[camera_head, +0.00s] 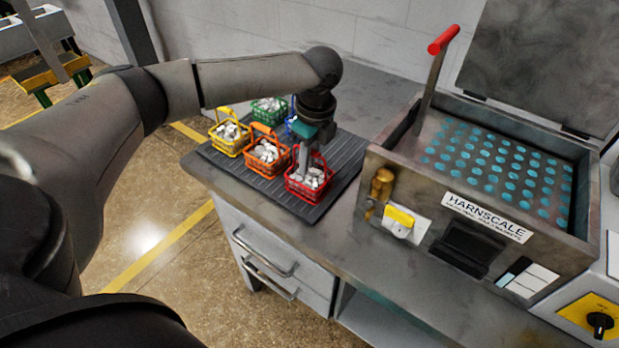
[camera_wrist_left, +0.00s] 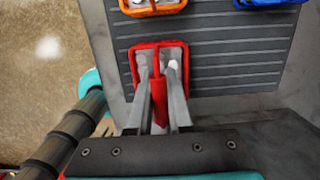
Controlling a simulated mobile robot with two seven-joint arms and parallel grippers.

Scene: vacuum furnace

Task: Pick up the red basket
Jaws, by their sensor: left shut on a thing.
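The red basket (camera_head: 309,180) holds pale metal pieces and sits at the front right corner of the dark ribbed mat (camera_head: 225,163). My left gripper (camera_head: 303,163) reaches down over it from above, its fingers shut on the basket's handle. In the left wrist view, the red basket (camera_wrist_left: 172,50) lies ahead of the fingers, and its red handle runs between the two fingertips (camera_wrist_left: 163,85). The basket looks to be on or just above the mat; I cannot tell which. My right gripper is in neither view.
An orange basket (camera_head: 266,152), a yellow basket (camera_head: 230,137), a green basket (camera_head: 268,112) and a partly hidden blue basket (camera_head: 291,122) share the mat. The furnace box (camera_head: 400,165) with a red-tipped lever (camera_head: 436,60) stands close on the right. Drawers (camera_head: 270,255) are below the bench.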

